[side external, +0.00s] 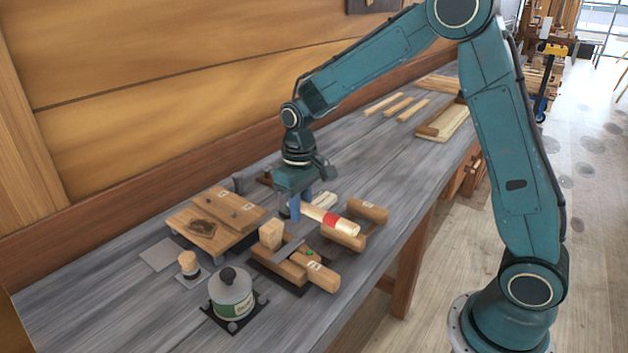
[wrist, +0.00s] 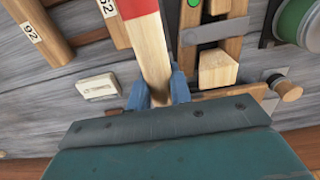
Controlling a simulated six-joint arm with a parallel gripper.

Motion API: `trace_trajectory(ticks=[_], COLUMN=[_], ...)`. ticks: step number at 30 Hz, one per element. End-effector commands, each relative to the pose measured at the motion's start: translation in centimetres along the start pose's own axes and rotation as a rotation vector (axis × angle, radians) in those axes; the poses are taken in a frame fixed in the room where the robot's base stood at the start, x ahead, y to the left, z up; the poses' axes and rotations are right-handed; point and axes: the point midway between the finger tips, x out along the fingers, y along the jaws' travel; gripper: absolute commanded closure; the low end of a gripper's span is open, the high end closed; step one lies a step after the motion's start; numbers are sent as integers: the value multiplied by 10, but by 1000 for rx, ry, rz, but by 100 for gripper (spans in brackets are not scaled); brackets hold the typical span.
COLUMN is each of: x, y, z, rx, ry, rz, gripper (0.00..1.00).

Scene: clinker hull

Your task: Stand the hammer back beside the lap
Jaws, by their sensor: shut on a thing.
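The hammer (side external: 345,227) has a pale wooden shaft with a red band, and it lies tilted in my gripper (side external: 301,204). In the wrist view the shaft (wrist: 151,55) runs up from between my blue fingers (wrist: 160,92) and its red part leaves the top edge. My gripper is shut on the shaft. I cannot make out a separate head. The hammer is above the wooden pieces on the bench. Which piece is the lap is unclear; two overlapping planks (side external: 205,222) lie left of my gripper.
A wooden block (side external: 271,235) with a metal strip (side external: 288,250) stands in front of my gripper. Numbered wooden pieces (side external: 368,210) lie to the right. A green-labelled pot (side external: 232,296) and a small wooden-knobbed item (side external: 188,262) stand nearer the camera.

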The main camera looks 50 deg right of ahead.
Motion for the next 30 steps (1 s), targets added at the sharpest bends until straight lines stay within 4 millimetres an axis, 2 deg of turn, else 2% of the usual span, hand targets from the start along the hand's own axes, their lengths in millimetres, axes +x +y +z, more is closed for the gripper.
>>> trace_trajectory(ticks=[8, 25, 30], x=[-10, -94, -92], y=[0, 0, 3], z=[-2, -1, -17], rx=[0, 0, 0], ry=[6, 9, 3], rz=[0, 0, 0], gripper=[100, 100, 100])
